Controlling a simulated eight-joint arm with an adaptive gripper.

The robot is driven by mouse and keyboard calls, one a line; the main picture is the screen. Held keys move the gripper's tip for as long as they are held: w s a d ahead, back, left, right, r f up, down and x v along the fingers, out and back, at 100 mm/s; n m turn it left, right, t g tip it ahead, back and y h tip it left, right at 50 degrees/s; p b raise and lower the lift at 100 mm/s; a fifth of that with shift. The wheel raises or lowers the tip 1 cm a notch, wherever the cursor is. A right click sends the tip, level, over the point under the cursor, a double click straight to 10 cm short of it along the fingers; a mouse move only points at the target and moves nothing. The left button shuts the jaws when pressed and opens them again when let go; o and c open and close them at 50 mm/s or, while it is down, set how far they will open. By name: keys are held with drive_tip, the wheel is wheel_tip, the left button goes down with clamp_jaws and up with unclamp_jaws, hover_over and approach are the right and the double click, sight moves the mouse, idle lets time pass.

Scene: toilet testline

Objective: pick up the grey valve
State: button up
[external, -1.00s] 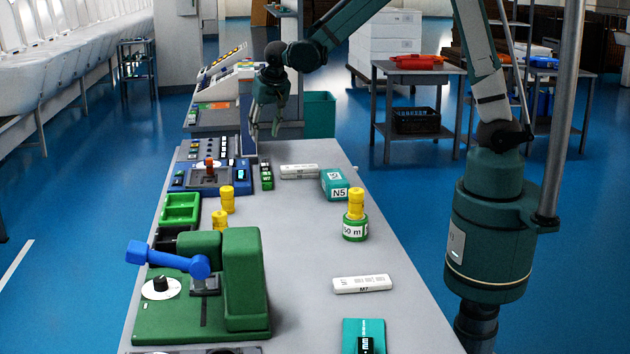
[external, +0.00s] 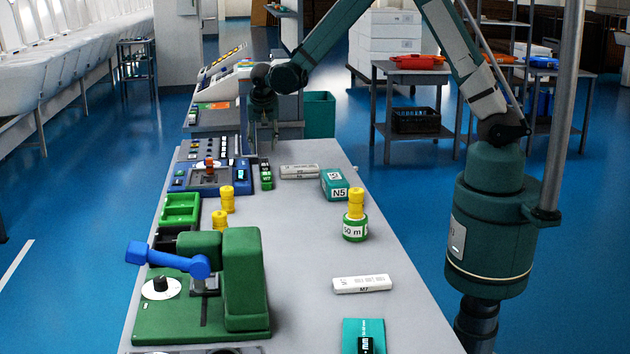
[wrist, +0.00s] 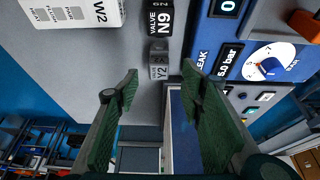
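My gripper (wrist: 162,76) is open, with one green finger on each side and nothing held. The fingers do not appear to touch the block. In the external view my gripper (external: 264,138) points down over the far end of the bench; the grey valve cannot be made out there.
A dark valve block marked N9 (wrist: 160,19) stands close beside the grey one. A blue panel with a dial (wrist: 265,65) is to the right. A white box marked W2 (wrist: 75,10) is at upper left. The bench edge is close below the valve.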

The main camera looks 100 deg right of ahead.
sight(264, 157)
drive_tip(key=shift+f, duration=0.15)
drive_tip(key=shift+x, duration=1.15)
drive_tip(key=shift+b+x, duration=0.5)
drive_tip(key=shift+x, duration=2.15)
drive_tip(key=shift+c, duration=0.5)
drive_tip(key=c, duration=1)
